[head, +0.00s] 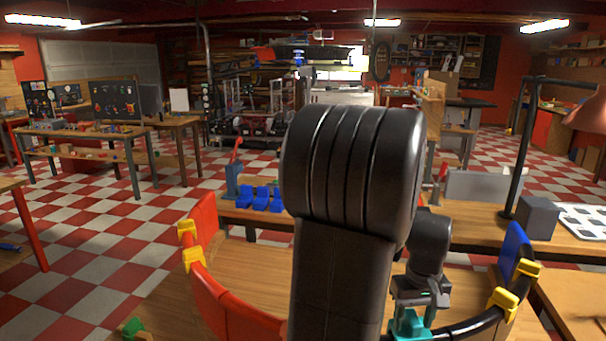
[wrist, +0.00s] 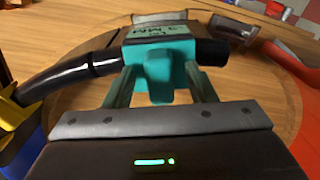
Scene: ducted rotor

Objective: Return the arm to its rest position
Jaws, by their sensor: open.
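My gripper (head: 420,297) is low at the right of my black arm in the head view, just above a teal block (head: 408,325). In the wrist view my gripper (wrist: 160,98) is open, with one finger on each side of the teal block's (wrist: 160,75) narrow upright part. Whether the fingers touch it I cannot tell. The block sits where a black curved segment (wrist: 75,75) meets another black piece (wrist: 210,52). My arm hides the middle of the curved duct in the head view.
Red curved segments (head: 222,298) with yellow clamps (head: 193,259) stand at the left of the wooden table. A blue segment (head: 514,248) and another yellow clamp (head: 502,303) are at the right. Blue blocks (head: 260,200), a dark grey box (head: 538,217) and a black stand (head: 519,165) are behind.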

